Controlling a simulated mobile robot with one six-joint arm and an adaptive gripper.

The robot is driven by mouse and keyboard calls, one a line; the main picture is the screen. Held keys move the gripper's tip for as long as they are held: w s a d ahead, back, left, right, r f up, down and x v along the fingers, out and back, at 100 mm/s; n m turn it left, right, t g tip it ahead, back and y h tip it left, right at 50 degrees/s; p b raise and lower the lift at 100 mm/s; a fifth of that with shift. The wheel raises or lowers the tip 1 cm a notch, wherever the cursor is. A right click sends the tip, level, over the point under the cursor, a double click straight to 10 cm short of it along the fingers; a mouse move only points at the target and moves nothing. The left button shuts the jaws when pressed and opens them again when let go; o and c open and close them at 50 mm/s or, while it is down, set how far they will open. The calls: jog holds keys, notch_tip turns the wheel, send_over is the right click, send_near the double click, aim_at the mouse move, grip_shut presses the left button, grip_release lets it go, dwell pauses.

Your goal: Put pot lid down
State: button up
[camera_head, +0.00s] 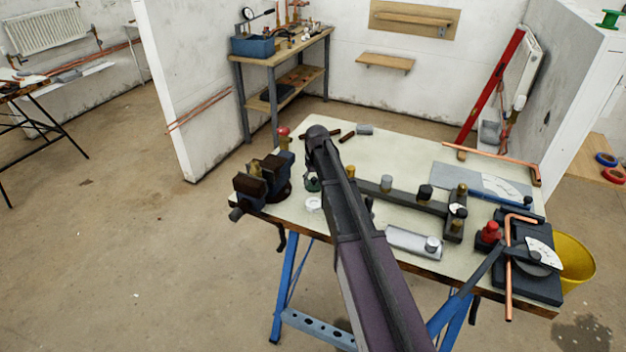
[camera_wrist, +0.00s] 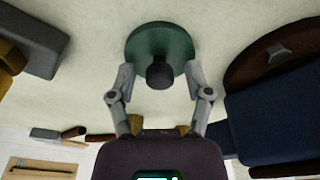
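The pot lid (camera_wrist: 150,40) is a round green disc with a dark knob (camera_wrist: 159,73) at its middle. It appears to lie on the pale bench top, knob toward my gripper.
A bench vice (camera_head: 263,180) stands close to the left of the lid. A dark bar fixture (camera_head: 405,197), a grey plate (camera_head: 412,241) and a pipe bender (camera_head: 535,262) occupy the right side of the bench (camera_head: 397,150).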

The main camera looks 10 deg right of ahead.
aim_at(316, 188)
jog(key=shift+r, duration=0.15)
notch_tip(316, 188, up, 12)
jog(key=s+p, duration=0.1)
jog(key=p, duration=1.1)
jog(key=shift+s+d, duration=0.15)
jog(key=shift+s, duration=0.25)
jog(key=shift+s, duration=0.1)
dwell(0.5)
jog(key=s+m+g, duration=0.1)
jog(key=s, duration=2.6)
jog(key=shift+s+a+f+m+g, duration=0.2)
jog(key=shift+a+m+g, duration=0.15)
jog(key=shift+m+g, duration=0.05)
